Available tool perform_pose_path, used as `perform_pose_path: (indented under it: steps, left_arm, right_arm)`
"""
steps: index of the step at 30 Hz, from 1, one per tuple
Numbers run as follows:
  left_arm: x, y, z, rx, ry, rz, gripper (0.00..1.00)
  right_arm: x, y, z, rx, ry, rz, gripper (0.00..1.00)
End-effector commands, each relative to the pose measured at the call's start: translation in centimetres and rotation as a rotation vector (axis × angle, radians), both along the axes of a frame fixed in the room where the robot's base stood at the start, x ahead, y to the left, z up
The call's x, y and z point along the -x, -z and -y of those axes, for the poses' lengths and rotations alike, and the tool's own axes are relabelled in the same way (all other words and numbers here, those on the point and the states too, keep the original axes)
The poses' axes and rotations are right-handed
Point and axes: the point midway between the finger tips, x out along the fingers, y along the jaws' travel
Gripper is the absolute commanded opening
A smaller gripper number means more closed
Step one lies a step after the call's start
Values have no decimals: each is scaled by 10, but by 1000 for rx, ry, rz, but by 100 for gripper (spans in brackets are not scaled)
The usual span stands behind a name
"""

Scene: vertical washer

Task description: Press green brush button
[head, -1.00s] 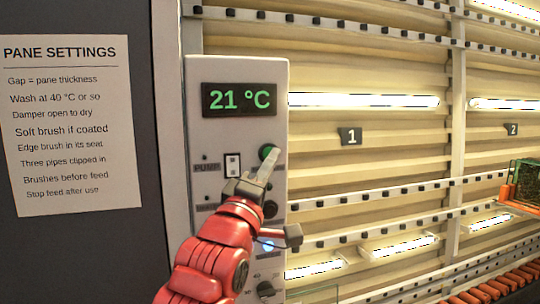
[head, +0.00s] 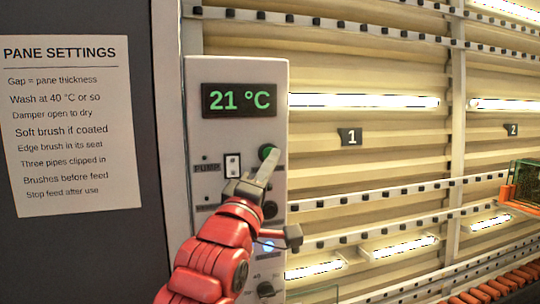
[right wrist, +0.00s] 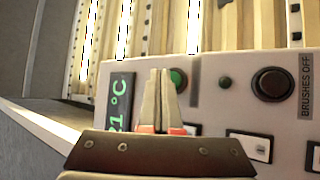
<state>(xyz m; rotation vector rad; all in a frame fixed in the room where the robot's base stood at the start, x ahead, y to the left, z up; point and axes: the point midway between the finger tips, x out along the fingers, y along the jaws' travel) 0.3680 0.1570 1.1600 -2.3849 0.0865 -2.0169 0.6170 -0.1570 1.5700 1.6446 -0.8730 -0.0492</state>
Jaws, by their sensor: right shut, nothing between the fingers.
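The green button (head: 267,150) is on the white control panel (head: 243,68), below the 21 °C display. My right gripper (head: 273,156) is shut and empty, its fingertips at the lower right of the button and hiding part of it. In the right wrist view the shut fingers (right wrist: 160,76) point at the panel and overlap the green button (right wrist: 179,78). I cannot tell whether the tips touch it or whether it is pressed in. A dark lamp (right wrist: 225,83) lies between it and the black button (right wrist: 271,84) labelled BRUSHES OFF. My left gripper is not in view.
A rocker switch (head: 232,165) marked PUMP is just left of my right gripper. A knob (head: 265,289) and a blue light (head: 266,246) are lower on the panel. Washer rails and lit tubes (head: 364,101) are to the right. A settings sheet (head: 75,126) hangs at left.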

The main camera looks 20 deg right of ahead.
Motion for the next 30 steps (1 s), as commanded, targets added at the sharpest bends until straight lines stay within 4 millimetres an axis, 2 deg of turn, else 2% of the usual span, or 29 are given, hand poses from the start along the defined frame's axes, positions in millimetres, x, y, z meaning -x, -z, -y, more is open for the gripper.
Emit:
perform_pose_path:
  steps: [17,30]
  left_arm:
    - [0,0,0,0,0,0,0]
    - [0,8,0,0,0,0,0]
  right_arm:
    - [0,0,0,0,0,0,0]
    - [-9,0,0,1,0,-1,0]
